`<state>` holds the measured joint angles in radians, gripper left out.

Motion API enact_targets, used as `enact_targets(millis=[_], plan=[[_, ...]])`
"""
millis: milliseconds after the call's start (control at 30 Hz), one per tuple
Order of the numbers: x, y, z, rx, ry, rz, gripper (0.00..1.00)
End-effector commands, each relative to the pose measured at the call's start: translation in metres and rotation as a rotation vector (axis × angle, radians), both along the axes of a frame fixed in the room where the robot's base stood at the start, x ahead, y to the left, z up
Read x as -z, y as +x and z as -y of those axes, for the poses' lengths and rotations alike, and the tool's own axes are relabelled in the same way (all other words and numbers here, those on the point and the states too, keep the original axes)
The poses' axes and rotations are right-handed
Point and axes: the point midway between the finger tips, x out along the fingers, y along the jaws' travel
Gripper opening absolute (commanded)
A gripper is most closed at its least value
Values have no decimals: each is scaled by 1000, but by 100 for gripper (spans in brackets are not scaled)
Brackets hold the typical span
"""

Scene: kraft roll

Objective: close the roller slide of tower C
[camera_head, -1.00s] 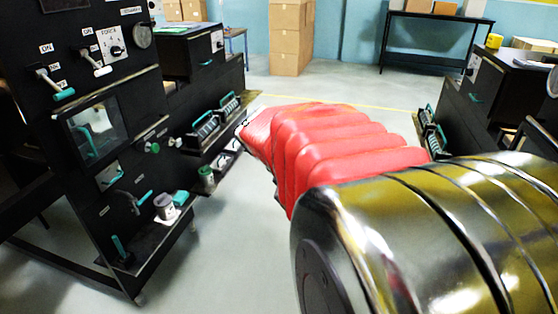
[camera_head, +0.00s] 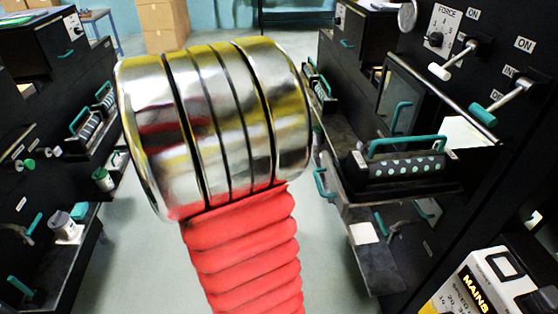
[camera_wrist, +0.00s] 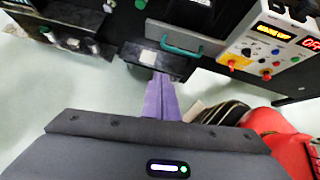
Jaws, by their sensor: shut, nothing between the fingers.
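A black roller slide (camera_head: 450,186) sticks out from the black tower on the right in the head view, with a dotted roller (camera_head: 410,167) and a teal handle (camera_head: 420,143) on it. I cannot read a tower letter, so I cannot tell whether this is tower C. My gripper (camera_wrist: 160,78) shows in the wrist view, with its purple fingers shut and empty. Its tips are close to the front of a black box-like part (camera_wrist: 160,58) below a teal handle (camera_wrist: 182,43); contact is unclear. The gripper is not visible in the head view.
A white box marked MAINS (camera_head: 480,285) stands at the lower right. Levers (camera_head: 483,115) stick out above the slide. More black towers with smaller roller slides (camera_head: 90,122) stand on the left. Grey floor (camera_head: 140,245) is open between the rows. A control box (camera_wrist: 272,45) shows in the wrist view.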

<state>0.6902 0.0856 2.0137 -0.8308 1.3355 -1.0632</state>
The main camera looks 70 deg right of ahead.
Motion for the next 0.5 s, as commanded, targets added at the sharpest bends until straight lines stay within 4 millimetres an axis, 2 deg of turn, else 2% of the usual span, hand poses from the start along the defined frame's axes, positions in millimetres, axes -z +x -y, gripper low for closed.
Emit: enact_targets(millis=[500], plan=[[51,-42,34,2,3,-2,0]])
